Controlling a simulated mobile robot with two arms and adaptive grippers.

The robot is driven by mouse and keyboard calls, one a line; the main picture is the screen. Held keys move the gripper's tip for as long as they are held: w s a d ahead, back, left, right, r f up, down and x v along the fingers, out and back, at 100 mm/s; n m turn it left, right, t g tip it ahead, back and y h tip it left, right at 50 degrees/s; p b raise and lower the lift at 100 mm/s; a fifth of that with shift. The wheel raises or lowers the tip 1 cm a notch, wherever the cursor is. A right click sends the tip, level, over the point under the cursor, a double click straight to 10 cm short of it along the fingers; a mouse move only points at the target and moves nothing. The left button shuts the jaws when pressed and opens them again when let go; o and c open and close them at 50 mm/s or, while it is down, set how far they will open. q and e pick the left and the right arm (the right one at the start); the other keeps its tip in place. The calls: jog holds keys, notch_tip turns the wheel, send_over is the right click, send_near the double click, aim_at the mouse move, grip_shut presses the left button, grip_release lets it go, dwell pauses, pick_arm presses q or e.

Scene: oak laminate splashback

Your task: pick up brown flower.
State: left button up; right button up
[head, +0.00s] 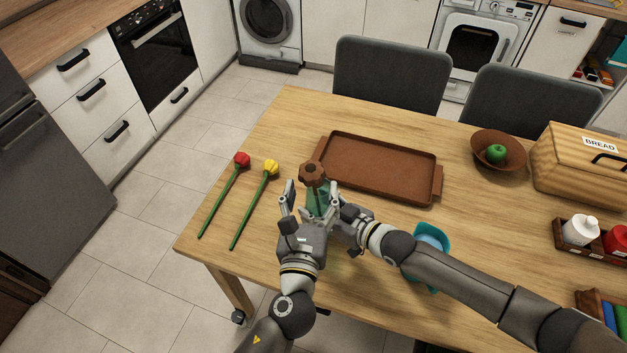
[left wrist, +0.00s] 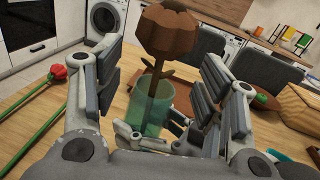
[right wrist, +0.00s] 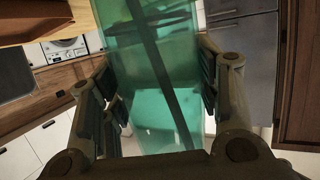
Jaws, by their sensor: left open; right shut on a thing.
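My right gripper (head: 337,212) is shut on the vase from the right side. In the right wrist view the green vase (right wrist: 155,75) fills the space between the fingers, with the dark stem seen through it.
A red flower (head: 242,159) and a yellow flower (head: 270,167) lie at the table's left. A brown tray (head: 385,166) lies behind the vase. A bowl (head: 482,147) with a green apple, a bread box (head: 580,170) and a teal object (head: 433,233) are farther right.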

pick_arm(q)
jog(key=w, duration=0.3)
jog(key=shift+w+d+f, duration=0.1)
jog(key=shift+w+d, duration=0.1)
jog(key=shift+w, duration=0.2)
grip_shut()
